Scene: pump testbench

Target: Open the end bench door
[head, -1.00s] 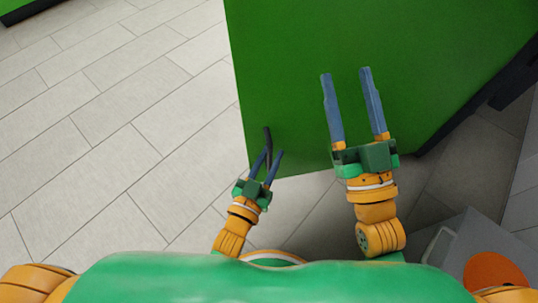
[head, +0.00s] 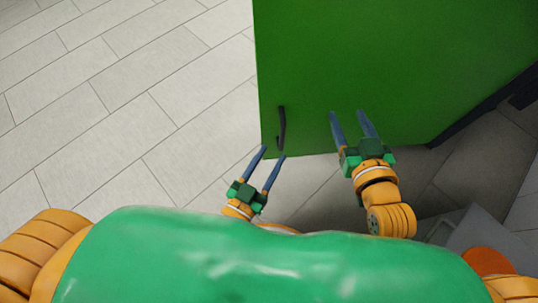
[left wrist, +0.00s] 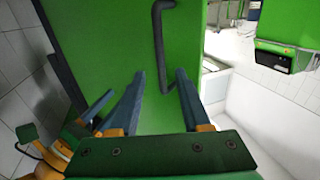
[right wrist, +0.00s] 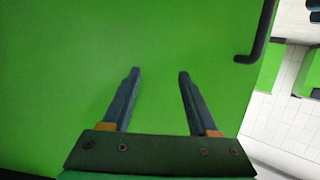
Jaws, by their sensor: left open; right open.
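The bench door is a large flat green panel (head: 390,70) in front of me. Its dark bar handle (head: 281,128) is near the panel's left edge in the head view. My left gripper (head: 273,152) is open and empty, just below the handle there. In the left wrist view the handle (left wrist: 158,40) stands ahead of and between the open fingertips, apart from them. My right gripper (head: 347,113) is open and empty in front of the panel, right of the handle. In the right wrist view the handle (right wrist: 265,40) shows at upper right. No gap around the door is clear.
Grey tiled floor (head: 120,110) is free left of the panel. A grey object with an orange top (head: 487,262) stands at lower right. A dark edge runs along the panel's lower right. Other green equipment (left wrist: 288,25) shows farther off in the left wrist view.

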